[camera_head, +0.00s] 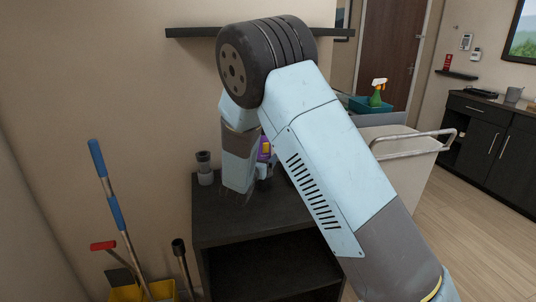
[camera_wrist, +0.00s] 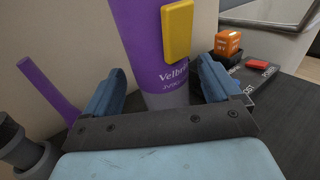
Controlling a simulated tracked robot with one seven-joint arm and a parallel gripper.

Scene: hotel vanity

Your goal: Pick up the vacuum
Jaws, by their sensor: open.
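The vacuum appears to be the purple upright body with a yellow part and white lettering in the wrist view (camera_wrist: 145,45). Its top is cut off by the frame. In the head view only a small purple and yellow piece of it (camera_head: 265,148) shows behind my arm, above the dark cabinet (camera_head: 215,225). My gripper (camera_wrist: 158,85) is open, with one blue finger on each side of the vacuum's lower body. Gaps show beside the body, and I cannot tell whether either finger touches it. My arm hides most of the gripper in the head view.
A grey and black cylinder (camera_head: 205,170) stands at the cabinet's left; a purple bar (camera_wrist: 47,88) leans near it. An orange box (camera_wrist: 228,43) sits in a dark tray at right.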

